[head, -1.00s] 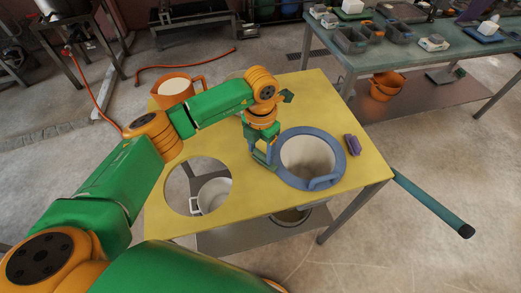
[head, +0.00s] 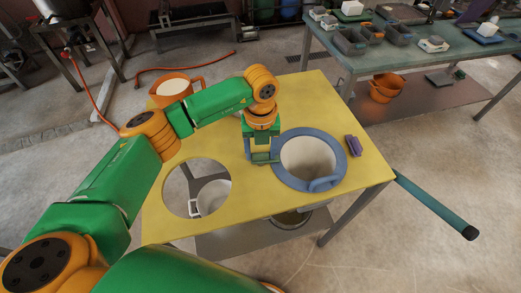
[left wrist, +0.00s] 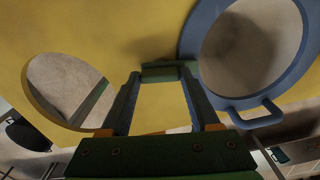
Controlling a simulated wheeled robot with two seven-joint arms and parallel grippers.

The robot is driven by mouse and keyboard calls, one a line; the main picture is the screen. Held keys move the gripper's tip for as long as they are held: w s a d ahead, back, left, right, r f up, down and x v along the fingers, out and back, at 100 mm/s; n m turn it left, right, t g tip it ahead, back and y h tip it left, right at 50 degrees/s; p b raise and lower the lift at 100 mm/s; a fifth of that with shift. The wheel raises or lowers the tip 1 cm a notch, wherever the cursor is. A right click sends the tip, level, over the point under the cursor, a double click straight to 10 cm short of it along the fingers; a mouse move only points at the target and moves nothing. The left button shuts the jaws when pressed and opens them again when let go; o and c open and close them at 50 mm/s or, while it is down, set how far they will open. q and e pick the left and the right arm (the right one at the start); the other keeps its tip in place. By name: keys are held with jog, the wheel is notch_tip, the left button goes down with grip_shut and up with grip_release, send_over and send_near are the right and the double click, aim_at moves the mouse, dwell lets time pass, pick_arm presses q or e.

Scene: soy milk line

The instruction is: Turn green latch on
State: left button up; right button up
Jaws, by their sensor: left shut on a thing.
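The green latch (left wrist: 162,72) shows in the left wrist view as a short green bar on the yellow tabletop (left wrist: 150,30), beside the blue ring (left wrist: 190,40). My left gripper (head: 262,158) reaches down to it from above, just left of the blue ring (head: 282,172) in the head view. Its fingers lie along the two ends of the bar and are shut on it. In the head view the gripper largely hides the latch. The blue ring has a handle and surrounds a pale round opening. My right gripper is in neither view.
The yellow table (head: 220,140) has an open round hole left of the ring, with a white pot (head: 213,195) below. An orange container (head: 172,90) stands behind my left arm. A purple block (head: 353,146) lies right of the ring. A teal bar (head: 435,205) juts out at the right.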

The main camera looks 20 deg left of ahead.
aim_at(261, 154)
pick_arm(q)
jog(key=shift+n, duration=0.4)
jog(key=o, duration=1.4)
jog(key=shift+c, duration=0.2)
notch_tip(261, 154, up, 7)
jog(key=shift+w+f+b, duration=0.1)
jog(key=shift+f+b, duration=0.1)
jog(key=shift+b, duration=0.65)
jog(key=shift+r, duration=0.3)
